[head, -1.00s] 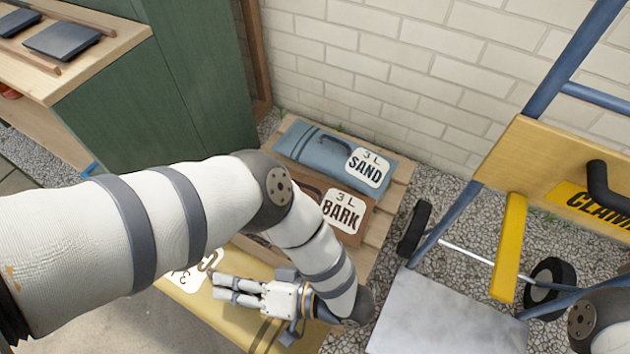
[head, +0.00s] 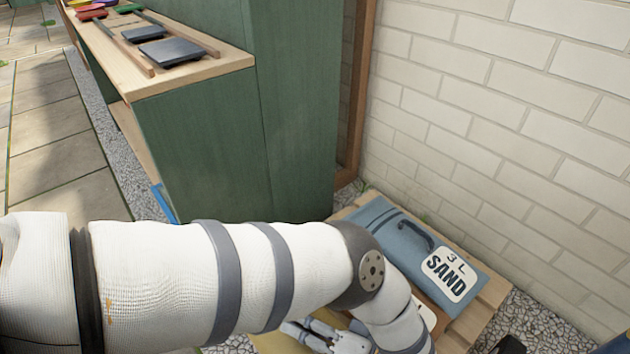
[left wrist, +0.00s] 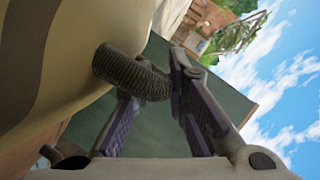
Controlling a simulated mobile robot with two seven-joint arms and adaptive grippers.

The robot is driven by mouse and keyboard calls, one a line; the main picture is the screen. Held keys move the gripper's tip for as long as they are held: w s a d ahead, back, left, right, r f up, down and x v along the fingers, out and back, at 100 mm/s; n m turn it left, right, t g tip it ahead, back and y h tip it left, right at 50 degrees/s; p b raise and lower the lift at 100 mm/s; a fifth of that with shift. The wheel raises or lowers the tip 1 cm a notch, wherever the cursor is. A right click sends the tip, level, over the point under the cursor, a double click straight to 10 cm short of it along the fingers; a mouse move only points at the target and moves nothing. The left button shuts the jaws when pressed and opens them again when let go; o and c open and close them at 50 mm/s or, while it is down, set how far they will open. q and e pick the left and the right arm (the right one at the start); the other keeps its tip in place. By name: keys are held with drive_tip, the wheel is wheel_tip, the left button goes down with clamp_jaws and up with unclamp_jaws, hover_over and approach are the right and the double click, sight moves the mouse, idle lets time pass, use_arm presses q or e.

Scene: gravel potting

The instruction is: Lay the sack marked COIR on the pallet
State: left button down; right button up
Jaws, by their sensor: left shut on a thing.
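The yellow sack (head: 268,342) shows only as a small patch at the bottom edge of the head view, its marking out of sight. In the left wrist view a tan sack surface (left wrist: 65,60) fills the left side, with a dark ribbed handle (left wrist: 130,72) standing out from it. My left gripper (left wrist: 155,82) is shut on that handle. In the head view the same gripper (head: 318,332) is partly cut off beside my forearm. The pallet (head: 490,296) shows its wooden slats at the lower right, against the wall. My right gripper is out of view.
A blue SAND sack (head: 400,235) lies on the pallet's far part. A mostly hidden brown sack (head: 425,290) lies beside it. A green cabinet (head: 210,160) with a wooden top (head: 190,75) stands left of the pallet. The brick wall (head: 480,120) bounds the right.

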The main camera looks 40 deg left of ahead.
use_arm(q)
drive_tip(key=shift+w+f+b, duration=0.45)
drive_tip(key=shift+w+f, duration=0.05)
drive_tip(key=shift+f, duration=0.15)
drive_tip(key=f+b, duration=0.2)
drive_tip(key=w+f+b, duration=0.1)
drive_tip(key=b, duration=0.1)
drive_tip(key=shift+f, duration=0.4)
drive_tip(key=shift+s+r, duration=0.1)
drive_tip(key=c, duration=1.6)
unclamp_jaws()
drive_tip(key=v, duration=0.7)
drive_tip(key=shift+d+r+b, duration=0.1)
drive_tip(key=shift+d+b, duration=0.1)
drive_tip(key=shift+b, duration=0.15)
